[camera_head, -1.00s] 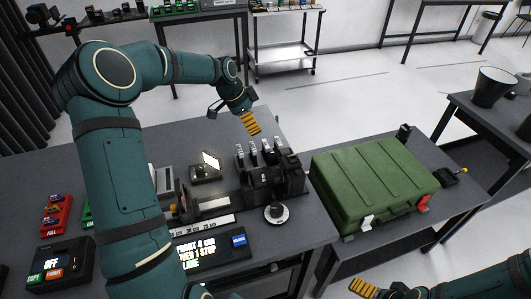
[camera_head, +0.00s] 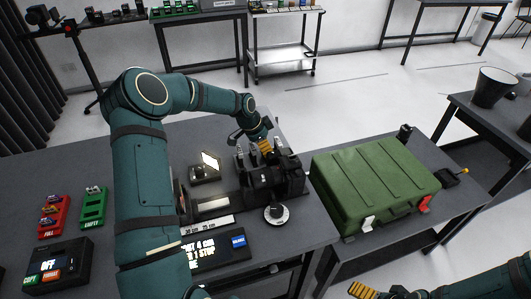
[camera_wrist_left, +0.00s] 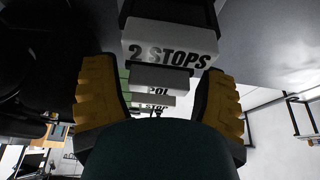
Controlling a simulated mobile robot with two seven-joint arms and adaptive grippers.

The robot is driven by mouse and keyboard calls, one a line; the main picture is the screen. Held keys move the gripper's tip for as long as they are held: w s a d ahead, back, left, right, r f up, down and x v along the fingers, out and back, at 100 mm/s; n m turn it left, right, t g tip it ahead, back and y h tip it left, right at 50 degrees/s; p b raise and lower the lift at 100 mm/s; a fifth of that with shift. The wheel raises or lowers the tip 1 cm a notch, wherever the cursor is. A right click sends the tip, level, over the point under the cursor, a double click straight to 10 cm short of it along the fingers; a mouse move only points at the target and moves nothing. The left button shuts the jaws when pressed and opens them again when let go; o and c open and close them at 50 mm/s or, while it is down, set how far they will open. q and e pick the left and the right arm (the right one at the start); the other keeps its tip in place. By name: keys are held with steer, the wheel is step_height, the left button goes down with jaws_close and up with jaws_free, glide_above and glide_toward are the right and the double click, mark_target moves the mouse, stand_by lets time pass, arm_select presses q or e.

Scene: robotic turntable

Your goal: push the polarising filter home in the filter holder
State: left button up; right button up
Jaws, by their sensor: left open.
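The polarising filter's white tab, marked POL (camera_wrist_left: 160,78), shows in the left wrist view between the 2 STOPS tab (camera_wrist_left: 172,42) and the 1 STOP tab (camera_wrist_left: 153,106). My left gripper (camera_head: 264,146) is open above the filter tabs at the back of the black filter holder (camera_head: 268,180) in the head view. Its yellow fingers (camera_wrist_left: 160,105) stand either side of the tabs in the wrist view. I cannot tell whether they touch. The gripper partly hides the tabs in the head view, and the filter's depth is unclear. My right gripper (camera_head: 366,291) is cut by the bottom edge.
A round dial (camera_head: 276,214) sits in front of the holder. A small lit panel (camera_head: 209,163) stands to its left. A green case (camera_head: 375,180) lies on the right-hand table. Red (camera_head: 53,214) and green (camera_head: 94,208) racks and a control box (camera_head: 60,262) are at left.

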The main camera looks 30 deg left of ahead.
arm_select(q)
steer(key=shift+f, duration=0.1)
steer(key=c, duration=0.7)
